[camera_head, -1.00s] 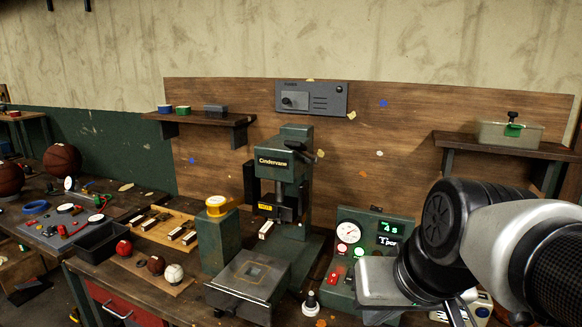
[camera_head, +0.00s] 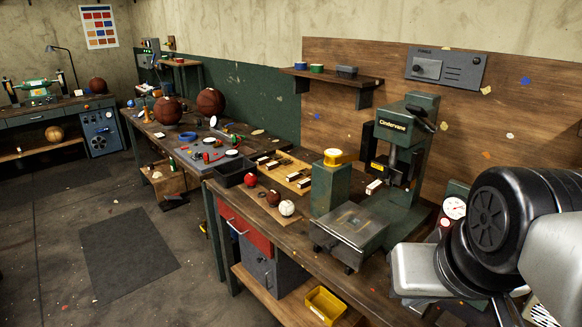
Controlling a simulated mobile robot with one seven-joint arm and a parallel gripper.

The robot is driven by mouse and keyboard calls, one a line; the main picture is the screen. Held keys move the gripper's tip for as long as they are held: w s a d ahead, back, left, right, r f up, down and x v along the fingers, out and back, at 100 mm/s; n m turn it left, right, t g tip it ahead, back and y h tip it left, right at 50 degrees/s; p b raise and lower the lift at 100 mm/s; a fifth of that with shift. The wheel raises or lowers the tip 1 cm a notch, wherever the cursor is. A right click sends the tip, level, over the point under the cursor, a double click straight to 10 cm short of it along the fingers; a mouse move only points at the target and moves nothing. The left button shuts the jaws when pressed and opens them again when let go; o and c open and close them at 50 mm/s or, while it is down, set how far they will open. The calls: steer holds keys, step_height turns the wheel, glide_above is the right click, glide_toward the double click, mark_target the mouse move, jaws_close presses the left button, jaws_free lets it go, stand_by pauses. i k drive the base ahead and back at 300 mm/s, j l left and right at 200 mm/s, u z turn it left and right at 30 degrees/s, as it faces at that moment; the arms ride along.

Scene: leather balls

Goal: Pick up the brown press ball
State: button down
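A small brown ball (camera_head: 273,198) rests on the workbench, in a short row between a small red ball (camera_head: 250,180) and a small white ball (camera_head: 287,208). Nothing covers it. My arm fills the lower right corner, well to the right of the balls and apart from them. What may be part of my gripper (camera_head: 506,312) shows at the bottom edge, cut off by the frame. I cannot tell whether it is open or shut.
A green press (camera_head: 403,150) and a block with a yellow top (camera_head: 331,185) stand right of the balls. A black tray (camera_head: 234,172) lies behind them to the left. Large brown balls (camera_head: 210,102) sit farther back. The floor to the left is mostly clear.

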mark_target(273, 198)
steer(key=i+j+u, duration=0.1)
steer(key=u, duration=0.5)
steer(key=k+z, duration=0.4)
steer(key=z, duration=0.2)
steer(key=i+j+z, duration=0.25)
steer(key=z, duration=0.25)
steer(key=i+j+z, duration=0.15)
steer(key=j+z, duration=0.3)
steer(key=i+j+z, duration=0.15)
steer(key=j, duration=0.45)
steer(key=j+z, duration=0.2)
steer(key=j, duration=1.05)
steer(key=i+j, duration=0.15)
steer(key=j, duration=1.1)
steer(key=i+z, duration=0.05)
steer(key=i, duration=0.05)
